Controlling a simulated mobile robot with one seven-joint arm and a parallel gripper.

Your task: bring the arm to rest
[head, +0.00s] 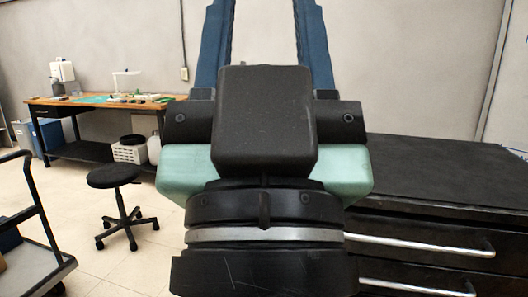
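My arm's end fills the middle of the head view, pointing upward, with a black housing, pale green sides and a ringed black wrist below. My gripper (265,30) shows as two long blue fingers rising on either side of the black housing. The fingers stand wide apart with only bare wall seen between them, so it is open and looks empty. Their tips are cut off by the top edge of the picture. The arm hides what lies directly behind it.
A black-topped cabinet (440,172) with silver drawer handles stands close on the right. A black stool (114,176) and a cart (35,250) are on the left. A wooden workbench (60,104) with small items stands against the wall. Pale tiled floor lies open around the stool.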

